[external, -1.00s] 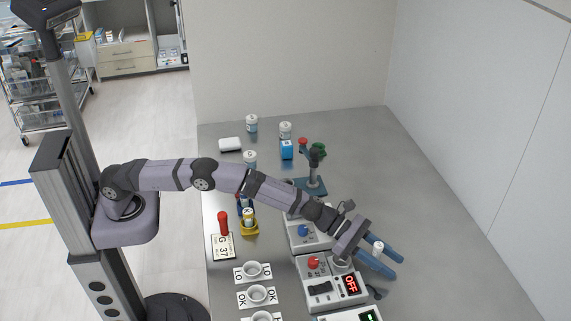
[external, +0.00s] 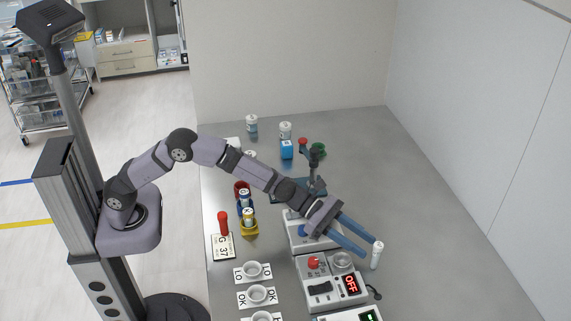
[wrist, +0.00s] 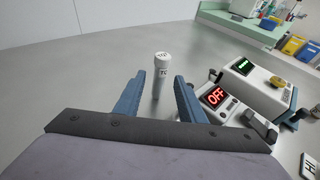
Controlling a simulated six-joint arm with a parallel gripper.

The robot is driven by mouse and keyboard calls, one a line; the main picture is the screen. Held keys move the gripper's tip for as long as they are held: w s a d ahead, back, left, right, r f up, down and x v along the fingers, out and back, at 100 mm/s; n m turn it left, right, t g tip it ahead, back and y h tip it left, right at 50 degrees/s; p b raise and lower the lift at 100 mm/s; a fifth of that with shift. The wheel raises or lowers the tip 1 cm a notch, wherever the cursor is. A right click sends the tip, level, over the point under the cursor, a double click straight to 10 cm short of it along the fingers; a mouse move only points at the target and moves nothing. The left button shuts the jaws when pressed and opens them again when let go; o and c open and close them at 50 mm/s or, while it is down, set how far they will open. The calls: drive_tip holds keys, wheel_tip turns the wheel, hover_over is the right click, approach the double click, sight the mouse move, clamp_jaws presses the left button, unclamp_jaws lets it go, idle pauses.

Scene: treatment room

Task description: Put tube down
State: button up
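The tube (external: 377,255) is white with a lettered cap and stands upright on the grey table, to the right of the device with the red OFF display. In the wrist view the tube (wrist: 161,80) shows between and just beyond my fingertips, with a gap on each side. My gripper (external: 371,248) is open and empty, its two blue fingers pointing at the tube from the upper left. In the wrist view my gripper (wrist: 160,77) also has its fingers spread apart.
The OFF device (external: 322,289) stands close left of the tube, with a cable beside it. Another device with a blue knob (external: 303,231) lies under my wrist. White cup holders (external: 252,270) line the left edge. The table right of the tube is clear.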

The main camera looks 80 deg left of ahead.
drive_tip(key=shift+v, duration=1.35)
drive_tip(key=shift+o, duration=0.9)
drive_tip(key=shift+g+y, duration=0.3)
drive_tip(key=shift+w+d+r+p, duration=0.25)
drive_tip(key=shift+w+d+p, duration=0.7)
drive_tip(key=shift+p, duration=1.65)
drive_tip(key=shift+w+d+r+p, duration=0.25)
drive_tip(key=shift+w+d+p, duration=0.65)
drive_tip(key=shift+p, duration=1.65)
